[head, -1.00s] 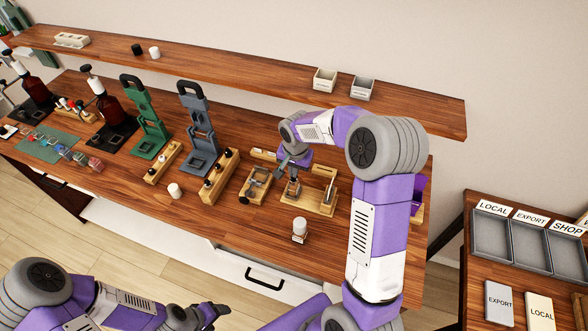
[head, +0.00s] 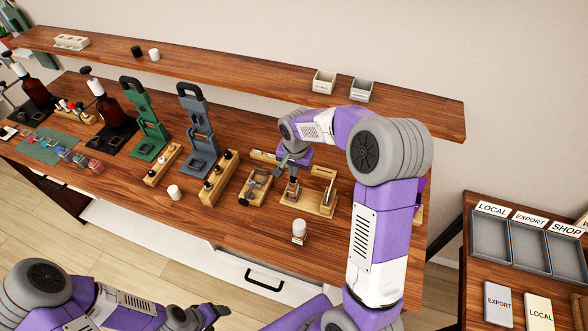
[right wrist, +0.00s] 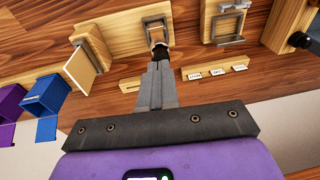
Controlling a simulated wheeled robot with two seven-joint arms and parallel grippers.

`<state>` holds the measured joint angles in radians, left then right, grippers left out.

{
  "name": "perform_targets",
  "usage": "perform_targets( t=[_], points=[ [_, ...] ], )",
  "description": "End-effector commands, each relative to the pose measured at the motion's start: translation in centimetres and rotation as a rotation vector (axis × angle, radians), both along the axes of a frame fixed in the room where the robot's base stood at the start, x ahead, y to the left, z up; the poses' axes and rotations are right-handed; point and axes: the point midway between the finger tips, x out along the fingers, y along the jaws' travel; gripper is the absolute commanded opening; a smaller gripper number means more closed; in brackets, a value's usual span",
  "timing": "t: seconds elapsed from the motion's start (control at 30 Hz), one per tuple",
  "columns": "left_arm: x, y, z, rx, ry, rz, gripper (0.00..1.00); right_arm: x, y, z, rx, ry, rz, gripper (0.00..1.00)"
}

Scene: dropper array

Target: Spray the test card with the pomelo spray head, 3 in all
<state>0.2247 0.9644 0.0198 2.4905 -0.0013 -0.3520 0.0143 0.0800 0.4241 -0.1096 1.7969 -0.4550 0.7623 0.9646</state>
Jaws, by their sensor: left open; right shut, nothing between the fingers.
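My right gripper (head: 291,177) is shut and empty, pointing down over a wooden stand (head: 313,206) on the bench. In the right wrist view its fingertips (right wrist: 158,66) are at a small dark-topped piece, seemingly a spray head (right wrist: 159,50), in the stand's metal bracket (right wrist: 155,24). I cannot tell whether they touch it. A pale card (right wrist: 82,72), probably the test card, leans upright at the stand's end; it also shows in the head view (head: 329,191). I cannot read which scent the head is. My left gripper (head: 221,311) is open and empty, low in front of the bench.
A second wooden stand (head: 256,187) with a clamp is just left. A rack of dark-capped bottles (head: 220,178) and green (head: 149,135) and blue-grey (head: 200,140) presses stand farther left. A white-capped jar (head: 299,229) is near the front edge. Blue bin (right wrist: 46,94) shows at wrist-view left.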

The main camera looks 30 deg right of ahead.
Motion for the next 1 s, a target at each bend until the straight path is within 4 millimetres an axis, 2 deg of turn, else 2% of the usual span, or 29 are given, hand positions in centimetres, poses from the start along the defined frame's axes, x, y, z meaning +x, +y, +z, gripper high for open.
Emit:
perform_targets(
  t=[0.03, 0.2, 0.4, 0.6, 1.0],
  points=[
    [0.0, 0.0, 0.2, 0.0, -0.001, -0.001, 0.66, 0.0, 0.0, 1.8, -0.001, -0.01, 0.0, 0.0],
    [0.0, 0.0, 0.0, 0.0, 0.0, 0.0, 0.66, -0.5, 0.2, 5.7, -0.001, -0.011, -0.001, 0.0],
    [0.0, 0.0, 0.2, 0.0, 0.0, 0.0, 0.66, -0.9, 0.3, 8.8, -0.001, -0.011, 0.0, 0.0],
    [0.0, 0.0, 0.2, 0.0, 0.0, 0.0, 0.66, -1.1, 0.4, 10.0, -0.001, -0.009, 0.0, 0.0],
    [0.0, 0.0, 0.2, 0.0, 0.0, 0.0, 0.66, -1.1, 0.3, 10.0, -0.001, -0.009, 0.0, 0.0]
  ],
)
